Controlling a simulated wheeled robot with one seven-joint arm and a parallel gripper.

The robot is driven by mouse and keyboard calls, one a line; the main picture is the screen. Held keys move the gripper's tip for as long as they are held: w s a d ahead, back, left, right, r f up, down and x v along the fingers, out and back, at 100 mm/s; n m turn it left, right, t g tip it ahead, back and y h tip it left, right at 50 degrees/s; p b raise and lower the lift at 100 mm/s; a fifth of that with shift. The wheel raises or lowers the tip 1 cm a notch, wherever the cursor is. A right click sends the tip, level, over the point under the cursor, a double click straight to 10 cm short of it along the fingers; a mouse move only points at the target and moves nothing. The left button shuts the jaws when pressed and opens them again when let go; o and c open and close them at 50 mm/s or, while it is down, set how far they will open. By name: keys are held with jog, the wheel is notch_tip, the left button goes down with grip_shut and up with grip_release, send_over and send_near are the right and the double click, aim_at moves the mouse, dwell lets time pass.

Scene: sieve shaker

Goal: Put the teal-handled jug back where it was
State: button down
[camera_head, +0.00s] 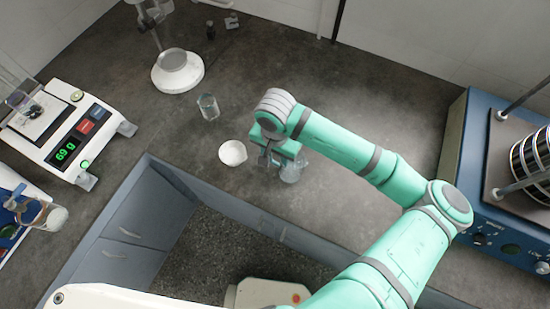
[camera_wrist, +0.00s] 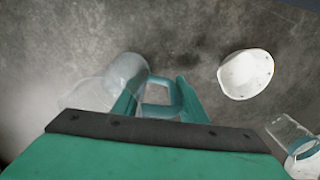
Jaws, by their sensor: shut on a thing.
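The clear teal-handled jug (camera_head: 292,171) is at my gripper (camera_head: 272,159), over the middle of the counter. In the wrist view the jug's transparent body (camera_wrist: 125,72) is left of the fingers. Its teal handle (camera_wrist: 160,92) lies between the two fingers of my gripper (camera_wrist: 157,100), which is shut on it. My gripper and arm partly hide the jug in the head view. I cannot tell whether its base touches the counter.
A white bowl (camera_head: 232,153) stands close left of my gripper, with a glass beaker (camera_head: 208,106) beyond it. A scale (camera_head: 62,130) reading 69 g is at left, a round-based stand (camera_head: 178,73) at the back. The blue sieve shaker (camera_head: 480,215) is at right. Counter behind my arm is clear.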

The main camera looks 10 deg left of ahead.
jog(key=shift+f, duration=0.1)
jog(key=c, duration=1.1)
grip_release()
jog(key=shift+w, duration=0.1)
jog(key=shift+w+r, duration=0.1)
jog(key=shift+r, duration=0.15)
jog(key=r, duration=1.2)
jog(key=shift+s, duration=0.2)
jog(key=shift+f, duration=0.1)
jog(key=shift+w, duration=0.1)
